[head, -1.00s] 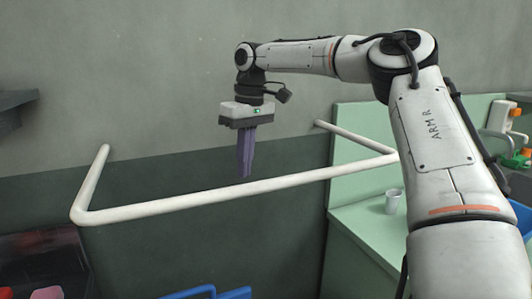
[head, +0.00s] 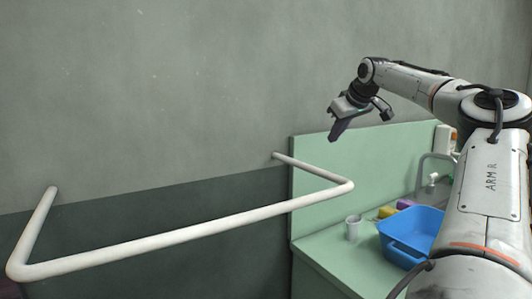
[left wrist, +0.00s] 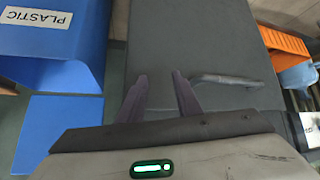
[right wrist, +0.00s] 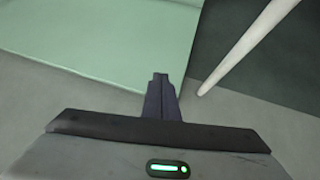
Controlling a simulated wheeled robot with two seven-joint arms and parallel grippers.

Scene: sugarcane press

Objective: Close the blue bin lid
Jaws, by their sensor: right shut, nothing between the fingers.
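A blue bin (left wrist: 55,35) with a white PLASTIC label shows at the upper left of the left wrist view. A flat blue panel (left wrist: 60,130) lies below it, and I cannot tell which blue part is the lid. My left gripper (left wrist: 160,88) is open and empty, to the right of the blue parts and in front of a dark grey surface. My right gripper (head: 336,136) is shut and empty, raised in front of the wall; its closed fingers also show in the right wrist view (right wrist: 162,85). The bin is out of the head view.
A white rail (head: 190,232) sticks out from the wall. A pale green counter (head: 325,260) holds a cup (head: 353,227) and a blue basin (head: 410,235) near a tap. An orange object (left wrist: 285,42) stands at the right of the left wrist view.

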